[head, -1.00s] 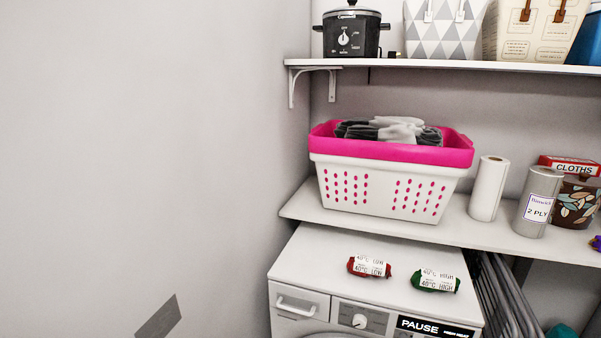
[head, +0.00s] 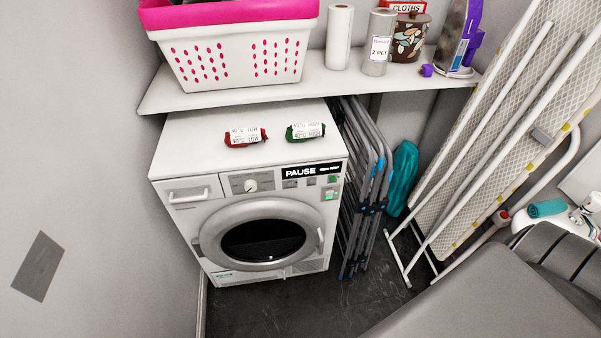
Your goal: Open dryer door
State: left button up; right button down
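The white dryer (head: 183,226) stands below the shelf in the head view, left of the middle. Its round door has a silver ring (head: 216,226) around dark glass (head: 262,240). The door looks shut, with a small light handle (head: 320,240) on the ring's right side. The control panel (head: 255,182) has a knob, a display reading "PAUSE" and a green-lit button. Neither of my grippers shows in this view.
A red packet (head: 246,137) and a green packet (head: 305,132) lie on the dryer top. A folded drying rack (head: 365,200) stands close to the dryer's right side. An ironing board (head: 490,130) leans farther right. Dark floor (head: 290,305) shows in front. A wall is at the left.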

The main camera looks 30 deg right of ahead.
aim_at(268, 234)
jog(key=k, duration=1.3)
jog(key=z, duration=0.8)
jog(key=i, duration=1.1)
jog(key=z, duration=0.3)
